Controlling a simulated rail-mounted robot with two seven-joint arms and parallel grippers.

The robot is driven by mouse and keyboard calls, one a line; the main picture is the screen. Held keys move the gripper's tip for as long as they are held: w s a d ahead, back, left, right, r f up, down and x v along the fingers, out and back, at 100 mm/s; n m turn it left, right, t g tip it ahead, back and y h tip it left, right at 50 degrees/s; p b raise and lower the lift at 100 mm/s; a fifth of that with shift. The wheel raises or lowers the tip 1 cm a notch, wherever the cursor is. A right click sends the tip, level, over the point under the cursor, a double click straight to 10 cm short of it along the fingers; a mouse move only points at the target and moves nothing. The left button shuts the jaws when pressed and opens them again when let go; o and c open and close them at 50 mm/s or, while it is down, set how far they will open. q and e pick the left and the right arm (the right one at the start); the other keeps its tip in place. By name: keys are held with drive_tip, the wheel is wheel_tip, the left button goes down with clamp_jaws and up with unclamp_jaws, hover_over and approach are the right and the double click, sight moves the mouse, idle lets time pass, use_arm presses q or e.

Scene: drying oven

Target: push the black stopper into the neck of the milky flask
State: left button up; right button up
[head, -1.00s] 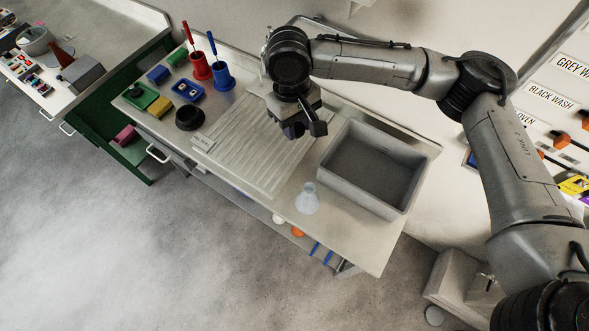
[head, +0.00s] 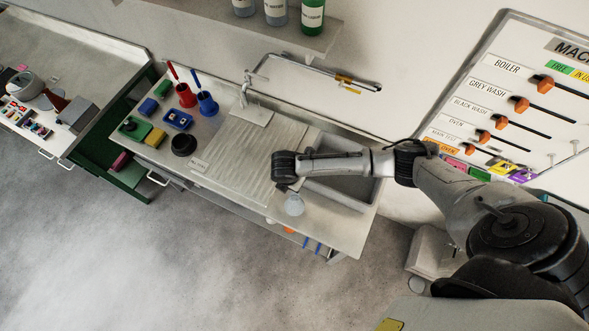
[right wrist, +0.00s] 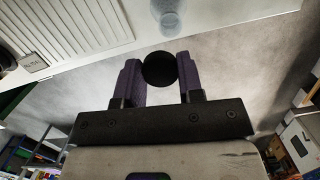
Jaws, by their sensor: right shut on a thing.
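My right gripper (right wrist: 160,80) is shut on the round black stopper (right wrist: 159,68), held between its purple fingers in the right wrist view. The milky flask (head: 294,205) stands upright on the counter in front of the sink. It also shows at the top of the right wrist view (right wrist: 167,16), apart from the stopper in that picture. In the head view my right wrist is just behind and left of the flask; the fingers and stopper are mostly hidden by it, and their height over the neck cannot be told. My left gripper is not in view.
The grey sink (head: 345,193) lies under my right forearm. A ribbed drainboard (head: 240,160) is left of the flask. A round black object (head: 183,145), coloured blocks and red (head: 186,97) and blue (head: 207,105) holders stand further left. The counter's front edge is close to the flask.

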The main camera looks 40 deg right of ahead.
drive_tip(key=shift+s+d+f+n, duration=0.35)
drive_tip(key=shift+s+f+n, duration=0.1)
drive_tip(key=shift+s+n, duration=0.15)
drive_tip(key=shift+f+b, duration=0.95)
wheel_tip(320, 180, down, 3)
drive_tip(key=b, duration=0.3)
drive_tip(key=shift+r, duration=0.2)
drive_tip(key=shift+f+b, duration=0.45)
drive_tip(key=shift+f, duration=0.6)
drive_tip(key=shift+p, duration=0.3)
drive_tip(key=shift+f, duration=0.1)
